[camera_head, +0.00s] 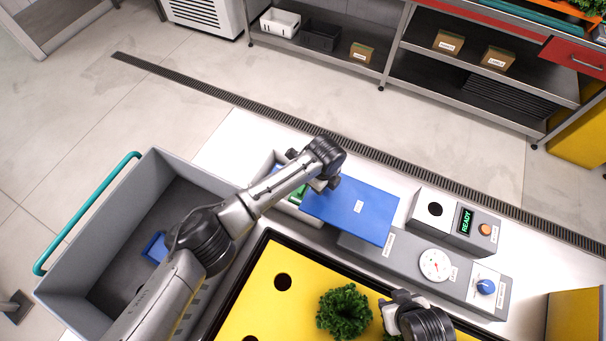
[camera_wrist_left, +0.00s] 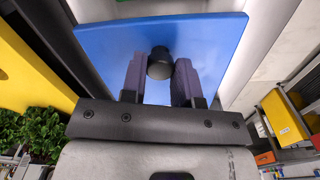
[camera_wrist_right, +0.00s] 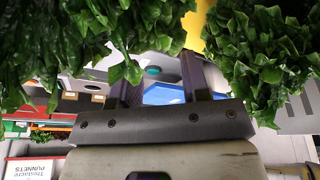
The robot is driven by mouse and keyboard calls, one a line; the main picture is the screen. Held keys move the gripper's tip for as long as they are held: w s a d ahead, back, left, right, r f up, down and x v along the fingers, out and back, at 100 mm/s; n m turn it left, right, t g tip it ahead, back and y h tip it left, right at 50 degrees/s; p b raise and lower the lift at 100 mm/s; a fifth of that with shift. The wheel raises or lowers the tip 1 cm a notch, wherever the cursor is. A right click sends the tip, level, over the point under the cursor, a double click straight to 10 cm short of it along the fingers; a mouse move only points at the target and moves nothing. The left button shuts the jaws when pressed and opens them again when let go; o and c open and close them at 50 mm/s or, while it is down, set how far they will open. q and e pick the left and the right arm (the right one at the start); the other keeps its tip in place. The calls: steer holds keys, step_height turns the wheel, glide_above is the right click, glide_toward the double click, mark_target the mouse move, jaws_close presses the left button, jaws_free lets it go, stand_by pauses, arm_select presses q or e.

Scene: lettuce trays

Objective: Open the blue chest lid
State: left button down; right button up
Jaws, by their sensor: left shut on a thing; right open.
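The blue lid (camera_head: 365,218) stands away from the left part of the pale chest (camera_head: 312,219), where an opening with something green (camera_head: 298,194) inside shows. The rest of the chest is hidden under the lid and my left arm. My left gripper (camera_head: 324,186) is at the lid's left side. In the left wrist view, its fingers (camera_wrist_left: 160,80) are shut on a dark round knob (camera_wrist_left: 159,58) on the blue lid (camera_wrist_left: 100,48). My right gripper (camera_head: 400,298) is open and empty beside the lettuce; its fingers (camera_wrist_right: 160,82) show between leaves in the right wrist view.
A yellow tray (camera_head: 262,312) with lettuce (camera_head: 343,308) and round holes lies in front. A grey bin (camera_head: 92,205) with a blue item (camera_head: 155,247) stands at left. A grey panel (camera_head: 404,253) with a gauge (camera_head: 435,264) and blue knob (camera_head: 486,287) lies right of the lid.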

arm_select(q)
steer(key=shift+s+d, duration=0.3)
steer(key=shift+d, duration=0.2)
steer(key=shift+s+d, duration=0.3)
steer(key=shift+d, duration=0.2)
arm_select(e)
steer(key=shift+d, duration=0.1)
arm_select(q)
steer(key=c, duration=0.9)
jaws_free()
steer(key=shift+o, duration=0.2)
arm_select(e)
step_height(320, 180, down, 2)
steer(key=shift+f+b, duration=0.15)
steer(key=shift+b, duration=1)
arm_select(q)
step_height(320, 180, up, 14)
arm_select(e)
steer(key=shift+f, duration=0.1)
